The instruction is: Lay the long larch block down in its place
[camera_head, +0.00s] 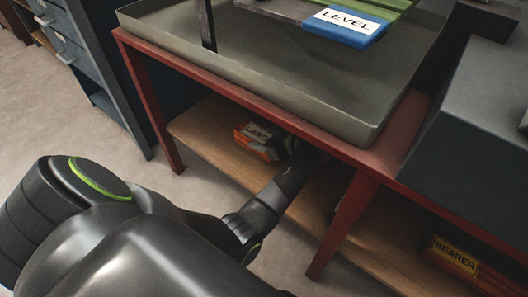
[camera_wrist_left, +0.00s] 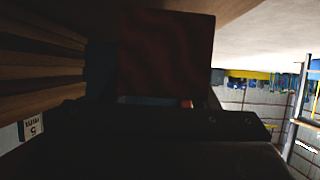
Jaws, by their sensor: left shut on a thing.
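The larch block (camera_head: 257,134), orange with a white label of which "LARC" shows, is at the lower wooden shelf (camera_head: 215,130) under the red-framed table. My left arm reaches in under the table top, and my left gripper (camera_head: 284,146) is shut on the block's near right end. In the left wrist view the block (camera_wrist_left: 165,50) is a dark red-brown shape between the dark fingers. The gripper and part of the block are in shadow. I cannot tell if the block touches the shelf. My right gripper is not in view.
A grey tray (camera_head: 285,98) stands on the red table (camera_head: 140,75), holding a blue piece marked "LEVEL" (camera_head: 345,28). A red leg (camera_head: 343,225) stands right of my forearm. A yellow "BEARER" label (camera_head: 455,256) shows lower right. Blue drawers (camera_head: 75,60) stand at the left.

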